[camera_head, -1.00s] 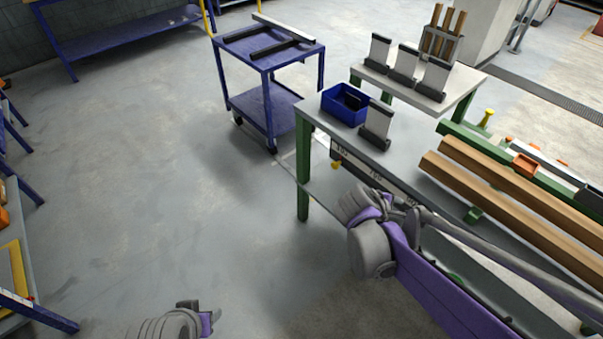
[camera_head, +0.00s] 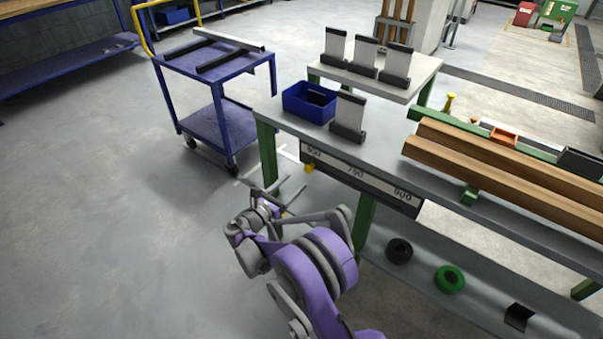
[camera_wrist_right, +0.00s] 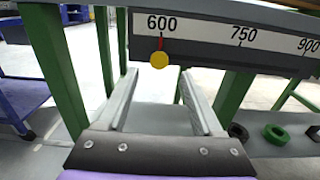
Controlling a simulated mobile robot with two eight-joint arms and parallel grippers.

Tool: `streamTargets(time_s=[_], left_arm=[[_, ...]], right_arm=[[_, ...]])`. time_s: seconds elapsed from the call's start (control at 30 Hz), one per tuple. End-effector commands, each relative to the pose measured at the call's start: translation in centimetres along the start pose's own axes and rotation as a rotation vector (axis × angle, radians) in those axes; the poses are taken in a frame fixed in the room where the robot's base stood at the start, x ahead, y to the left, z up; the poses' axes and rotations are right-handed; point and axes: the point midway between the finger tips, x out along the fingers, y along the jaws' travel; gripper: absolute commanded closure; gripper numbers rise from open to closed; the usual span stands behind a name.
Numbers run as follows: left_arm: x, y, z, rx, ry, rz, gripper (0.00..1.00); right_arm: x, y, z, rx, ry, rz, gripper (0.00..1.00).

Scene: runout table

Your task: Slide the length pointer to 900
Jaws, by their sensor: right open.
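The length scale (camera_head: 375,182) is a light strip in a dark frame on the front edge of the runout table (camera_head: 388,155). In the right wrist view the scale (camera_wrist_right: 200,29) reads 600, 750 and 900 from left to right. The length pointer (camera_wrist_right: 160,58) has a round yellow knob and a red needle at 600. Its yellow knob also shows in the head view (camera_head: 310,168), at the scale's left end. My right gripper (camera_head: 287,191) is open and empty, in front of and below the knob, apart from it. My left gripper is out of view.
A blue bin (camera_head: 309,103) and an upright plate in a dark holder (camera_head: 348,118) stand on the table's left end. Wooden beams (camera_head: 500,175) lie to the right. A blue cart (camera_head: 215,95) stands behind left. Green table legs flank the space under the scale.

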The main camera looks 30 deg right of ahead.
Motion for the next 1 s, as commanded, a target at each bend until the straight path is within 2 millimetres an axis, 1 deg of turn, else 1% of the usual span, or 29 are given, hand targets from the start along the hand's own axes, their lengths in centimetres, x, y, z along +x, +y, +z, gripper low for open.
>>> streamTargets(time_s=[0.03,0.1,0.3,0.4,0.5,0.77,0.8,0.83,0.97,1.0], left_arm=[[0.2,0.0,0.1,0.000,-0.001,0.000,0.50],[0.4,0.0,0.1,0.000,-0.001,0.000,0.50],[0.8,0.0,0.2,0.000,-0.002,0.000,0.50],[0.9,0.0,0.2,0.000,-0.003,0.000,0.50],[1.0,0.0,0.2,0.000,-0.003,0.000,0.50],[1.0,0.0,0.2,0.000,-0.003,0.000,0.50],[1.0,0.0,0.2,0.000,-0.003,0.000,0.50],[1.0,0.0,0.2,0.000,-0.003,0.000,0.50],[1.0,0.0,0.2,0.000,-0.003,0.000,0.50],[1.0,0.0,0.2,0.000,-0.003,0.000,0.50]], right_arm=[[1.2,-0.1,-0.1,0.000,0.000,-0.003,0.32],[2.6,-0.1,-0.1,0.000,0.000,-0.003,0.32],[5.8,0.0,-0.1,0.002,0.001,-0.002,0.32],[6.8,0.0,-0.1,0.002,0.001,-0.001,0.32],[7.3,0.0,-0.1,0.002,0.002,0.000,0.32],[7.4,0.0,0.0,0.003,0.002,0.001,0.32],[7.4,0.0,0.0,0.003,0.002,0.001,0.34],[7.4,0.0,0.0,0.003,0.002,0.001,0.40],[7.4,0.0,0.0,0.003,0.002,0.001,0.63],[7.4,0.0,0.0,0.003,0.002,0.001,0.70]])
